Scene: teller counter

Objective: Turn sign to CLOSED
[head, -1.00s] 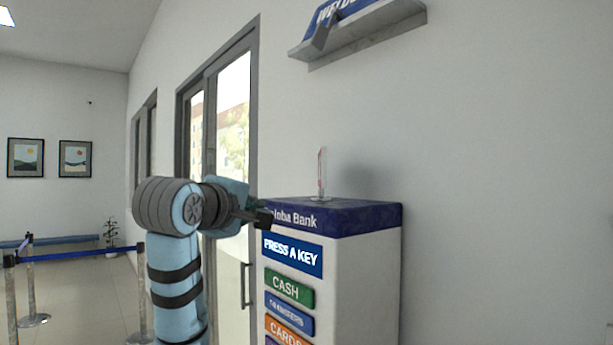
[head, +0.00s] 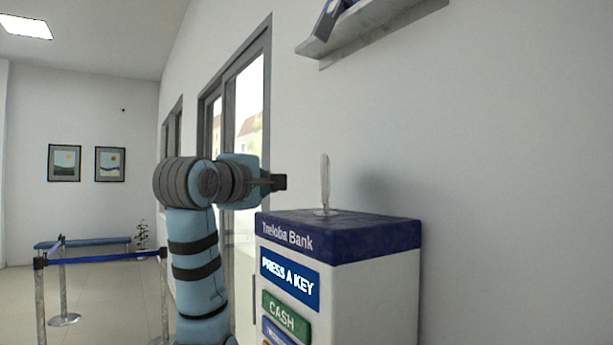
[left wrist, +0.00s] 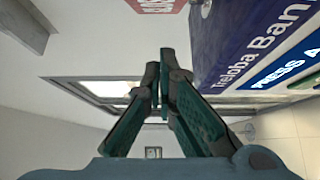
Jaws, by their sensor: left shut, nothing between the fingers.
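The sign (head: 324,182) stands upright on a small round base on top of the kiosk (head: 375,226). In the head view it is seen nearly edge-on, so its lettering cannot be read. In the left wrist view part of a red panel with white letters, cut off by the top edge, shows as the sign (left wrist: 155,4). My left gripper (head: 280,182) is shut and empty, left of the sign and apart from it, at about mid-sign height in the picture. Its closed fingers also show in the left wrist view (left wrist: 166,72). My right gripper is out of view.
The kiosk front has a PRESS A KEY panel (head: 290,283) and a green CASH key (head: 285,317). A wall shelf (head: 370,30) juts out above. A glazed door (head: 240,125) is behind my left arm. Barrier posts with a blue belt (head: 105,258) stand at left.

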